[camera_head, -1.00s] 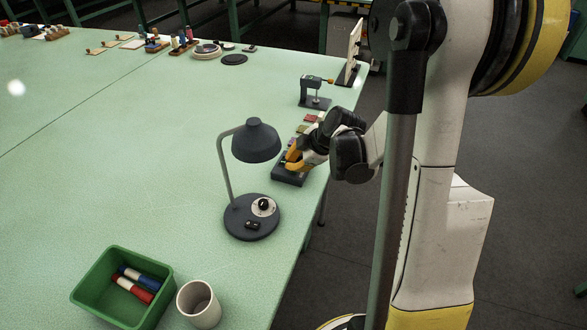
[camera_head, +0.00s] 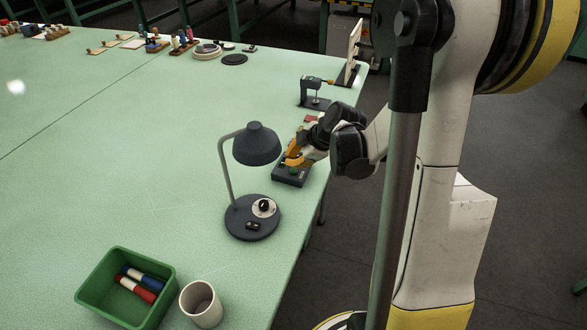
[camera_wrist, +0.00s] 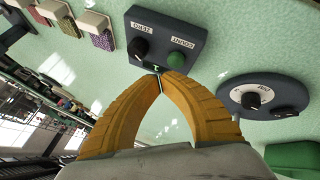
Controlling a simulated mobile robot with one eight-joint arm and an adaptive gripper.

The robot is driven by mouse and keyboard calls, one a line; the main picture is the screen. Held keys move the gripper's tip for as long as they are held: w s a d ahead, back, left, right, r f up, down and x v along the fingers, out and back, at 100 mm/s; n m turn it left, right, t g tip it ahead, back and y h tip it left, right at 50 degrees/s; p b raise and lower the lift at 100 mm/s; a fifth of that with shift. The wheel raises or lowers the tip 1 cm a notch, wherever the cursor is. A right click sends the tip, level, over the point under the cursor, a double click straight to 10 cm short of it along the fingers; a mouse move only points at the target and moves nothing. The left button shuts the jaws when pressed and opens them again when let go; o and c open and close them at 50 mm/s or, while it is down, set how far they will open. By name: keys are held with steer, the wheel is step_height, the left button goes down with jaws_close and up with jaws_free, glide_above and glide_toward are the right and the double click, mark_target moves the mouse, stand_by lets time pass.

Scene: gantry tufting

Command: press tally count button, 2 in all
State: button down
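The tally counter is a dark grey box (camera_head: 290,176) near the table's right edge; it also shows in the wrist view (camera_wrist: 203,37). In the wrist view it has a green button (camera_wrist: 176,60) labelled COUNT and a black knob (camera_wrist: 139,46) labelled ZERO. My gripper (camera_wrist: 158,72) has orange fingers with their tips together and nothing between them. The tips are beside the green button in that view, toward the knob side. In the head view my gripper (camera_head: 288,159) is just over the box; whether it touches the box is hard to tell.
A desk lamp (camera_head: 256,143) stands close on the left of the box. A clamp-like stand (camera_head: 314,94) is behind. A green bin (camera_head: 97,279) with markers and a white cup (camera_head: 201,304) are at the front. The table's middle is clear.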

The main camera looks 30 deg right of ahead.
mark_target(291, 168)
steer(key=shift+r+p, duration=1.75)
steer(key=shift+r, duration=0.75)
steer(key=shift+f, duration=0.1)
step_height(291, 168, up, 4)
steer(key=p, duration=0.4)
steer(key=shift+f, duration=0.1)
step_height(291, 168, down, 9)
steer(key=b, duration=0.7)
stand_by(1.1)
steer(key=shift+f+b, duration=0.35)
steer(key=shift+b, duration=0.05)
